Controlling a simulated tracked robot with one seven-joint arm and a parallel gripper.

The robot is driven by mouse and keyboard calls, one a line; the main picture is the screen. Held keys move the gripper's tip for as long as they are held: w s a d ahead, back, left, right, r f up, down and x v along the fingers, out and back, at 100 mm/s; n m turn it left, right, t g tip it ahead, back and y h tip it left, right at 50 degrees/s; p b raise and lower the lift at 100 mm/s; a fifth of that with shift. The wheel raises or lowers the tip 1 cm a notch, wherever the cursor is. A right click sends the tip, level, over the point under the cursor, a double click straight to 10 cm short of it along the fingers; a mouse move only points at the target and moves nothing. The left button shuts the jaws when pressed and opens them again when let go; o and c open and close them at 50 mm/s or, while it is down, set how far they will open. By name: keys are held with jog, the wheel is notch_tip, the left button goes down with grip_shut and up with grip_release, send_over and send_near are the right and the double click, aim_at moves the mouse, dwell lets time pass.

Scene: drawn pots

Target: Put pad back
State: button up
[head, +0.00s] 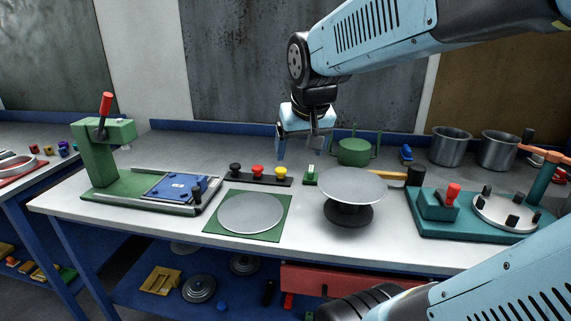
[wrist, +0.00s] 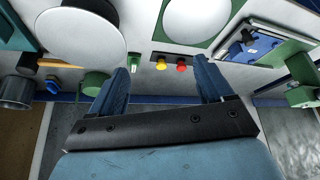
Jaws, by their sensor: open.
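Which item the task calls the pad, I cannot tell. A green square mat (head: 272,230) lies flat at the table's front middle, with a grey disc (head: 250,213) on it; both show at the top of the wrist view. A blue plate (head: 172,187) with small parts lies in the green press (head: 98,165) on the left; the plate also shows in the wrist view (wrist: 262,44). My gripper (head: 298,152) is open above the back of the table, left of the green pot. In the wrist view its fingers (wrist: 161,66) are apart with nothing held between them.
A button strip (head: 258,174) and a small green block (head: 310,176) sit near my gripper. A round turntable (head: 352,186) stands right of the mat. The green pot (head: 354,152), metal pots (head: 450,147) and a teal fixture (head: 455,228) occupy the right.

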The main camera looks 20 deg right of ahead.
jog(key=s+a+n+y, duration=0.1)
jog(key=s+a, duration=0.2)
jog(key=s, duration=0.5)
jog(key=shift+n, duration=0.4)
jog(key=shift+a, duration=0.1)
dwell(0.6)
